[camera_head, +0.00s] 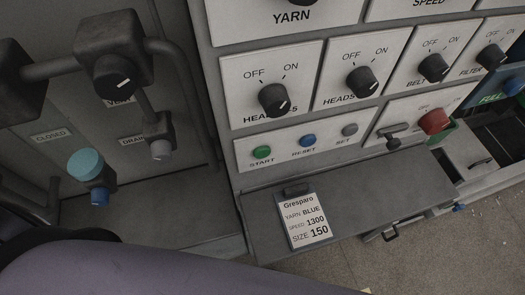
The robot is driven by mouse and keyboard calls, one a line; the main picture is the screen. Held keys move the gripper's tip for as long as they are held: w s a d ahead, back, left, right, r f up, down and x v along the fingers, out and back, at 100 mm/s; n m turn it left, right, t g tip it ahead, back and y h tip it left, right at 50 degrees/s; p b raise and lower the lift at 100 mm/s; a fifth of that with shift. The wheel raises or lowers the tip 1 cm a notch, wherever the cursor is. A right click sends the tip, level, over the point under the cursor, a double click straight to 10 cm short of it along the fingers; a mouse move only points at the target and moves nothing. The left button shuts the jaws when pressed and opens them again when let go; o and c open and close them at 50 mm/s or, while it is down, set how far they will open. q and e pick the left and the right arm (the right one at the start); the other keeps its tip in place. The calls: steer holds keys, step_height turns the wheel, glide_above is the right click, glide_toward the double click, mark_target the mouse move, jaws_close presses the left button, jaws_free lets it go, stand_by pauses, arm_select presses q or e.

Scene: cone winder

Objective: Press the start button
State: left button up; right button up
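The green START button (262,152) sits at the left of a white button strip on the machine's front panel, with the label START below it. A blue RESET button (307,140) and a grey button (349,130) are to its right. Nothing covers the START button, and nothing touches it. I cannot tell from this view whether it is pressed in. Neither of my grippers shows in the head view.
Black HEADS knobs (274,99) are above the strip. A red knob (434,121) and a small lever (392,137) are at right. A ledge (385,193) with a hanging card (308,219) juts out below. Pipes and valves (113,66) stand at left.

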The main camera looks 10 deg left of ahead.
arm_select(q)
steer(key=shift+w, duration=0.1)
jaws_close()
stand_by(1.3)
